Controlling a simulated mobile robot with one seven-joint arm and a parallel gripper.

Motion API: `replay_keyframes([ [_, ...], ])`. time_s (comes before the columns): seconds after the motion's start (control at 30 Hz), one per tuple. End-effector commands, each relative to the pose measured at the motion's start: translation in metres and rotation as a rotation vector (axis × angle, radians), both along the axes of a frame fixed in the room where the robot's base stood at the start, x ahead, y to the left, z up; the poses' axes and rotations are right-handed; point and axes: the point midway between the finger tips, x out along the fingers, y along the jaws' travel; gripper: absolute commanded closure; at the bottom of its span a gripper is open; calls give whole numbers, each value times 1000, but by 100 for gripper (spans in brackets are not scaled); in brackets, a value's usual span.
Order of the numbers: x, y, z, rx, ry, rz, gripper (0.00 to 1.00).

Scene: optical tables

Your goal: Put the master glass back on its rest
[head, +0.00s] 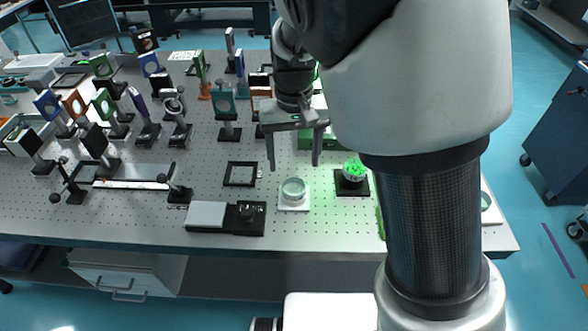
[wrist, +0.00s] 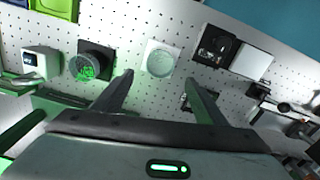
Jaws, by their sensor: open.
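A clear round glass disc (head: 293,187) sits on a white square pad (head: 285,207) near the front of the table. The wrist view shows the same disc (wrist: 159,62) on its pad (wrist: 150,43). To its right, a round piece with a bright green pattern (head: 354,168) sits on a black square block (head: 343,189); it also shows in the wrist view (wrist: 88,67). I cannot tell for certain which is the master glass. My gripper (head: 293,163) is open and empty, fingers down, above and behind the clear disc. In the wrist view, its fingertips (wrist: 159,77) lie either side of the disc's line.
A black square frame (head: 240,184) lies left of the pad. A black device with a light plate (head: 206,215) lies at the front left. Several mounted optics crowd the table's left. Bare perforated tabletop (head: 310,231) lies in front of the pad.

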Motion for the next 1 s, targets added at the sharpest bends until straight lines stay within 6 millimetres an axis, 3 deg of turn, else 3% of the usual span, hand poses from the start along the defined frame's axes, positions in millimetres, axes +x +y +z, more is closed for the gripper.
replay_keyframes([
  [0.13, 1, 0, 24, 1, -2, 0, 34],
  [0.4, 0, -1, 37, 1, -1, -2, 34],
  [0.57, -10, -19, 58, 53, -21, -30, 34],
  [0.67, -29, -45, 87, 117, -65, -63, 34],
  [0.8, -70, -85, 129, 176, -177, -99, 34],
  [1.0, -130, -130, 160, 139, -364, -138, 34],
])
